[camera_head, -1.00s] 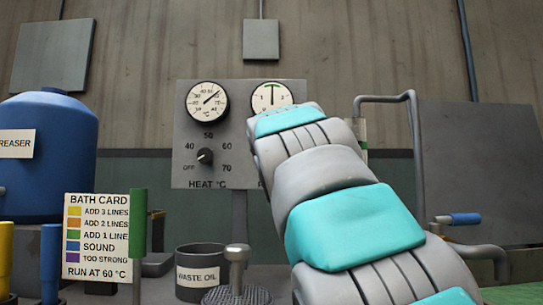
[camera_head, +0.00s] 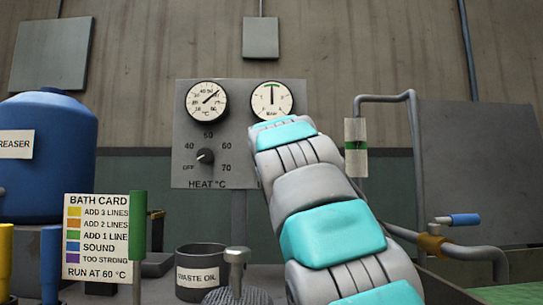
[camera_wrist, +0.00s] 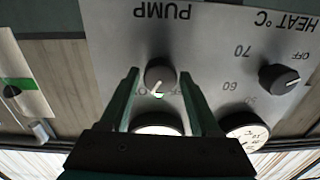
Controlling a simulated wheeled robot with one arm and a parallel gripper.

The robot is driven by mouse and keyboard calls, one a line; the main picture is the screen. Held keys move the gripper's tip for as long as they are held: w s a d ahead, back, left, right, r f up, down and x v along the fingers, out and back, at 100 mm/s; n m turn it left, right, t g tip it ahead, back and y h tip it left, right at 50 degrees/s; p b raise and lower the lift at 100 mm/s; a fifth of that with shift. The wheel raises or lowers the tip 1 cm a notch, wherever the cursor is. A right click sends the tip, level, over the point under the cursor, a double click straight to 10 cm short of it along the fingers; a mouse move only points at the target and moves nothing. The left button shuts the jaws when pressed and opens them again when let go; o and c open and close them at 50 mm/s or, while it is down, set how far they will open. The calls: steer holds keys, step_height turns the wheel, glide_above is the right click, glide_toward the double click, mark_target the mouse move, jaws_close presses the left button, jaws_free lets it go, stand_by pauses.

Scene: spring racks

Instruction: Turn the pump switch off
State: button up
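The pump switch is a round dark knob (camera_wrist: 160,72) under the upside-down word PUMP on the grey panel (camera_wrist: 218,55) in the wrist view. Its white mark points down and slightly left in that view, toward lettering partly hidden by a finger. My gripper (camera_wrist: 158,80) is open, with one dark green finger on each side of the knob. Small gaps show between knob and fingers; I cannot tell how deep they reach. In the head view my arm covers the pump switch and my gripper.
The heat knob (camera_head: 205,156) sits left of the pump side, under a temperature gauge (camera_head: 207,101). A pressure gauge (camera_head: 272,100) is above my arm. A pipe with a blue-handled valve (camera_head: 463,219) stands right. A waste oil cup (camera_head: 201,275) and bath card (camera_head: 96,237) stand in front.

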jaws_close()
stand_by(0.5)
steer(key=shift+a+r+n+p, duration=0.1)
steer(key=shift+n+p, duration=4.55)
steer(key=shift+n, duration=1.15)
steer(key=shift+o, duration=1.8)
jaws_free()
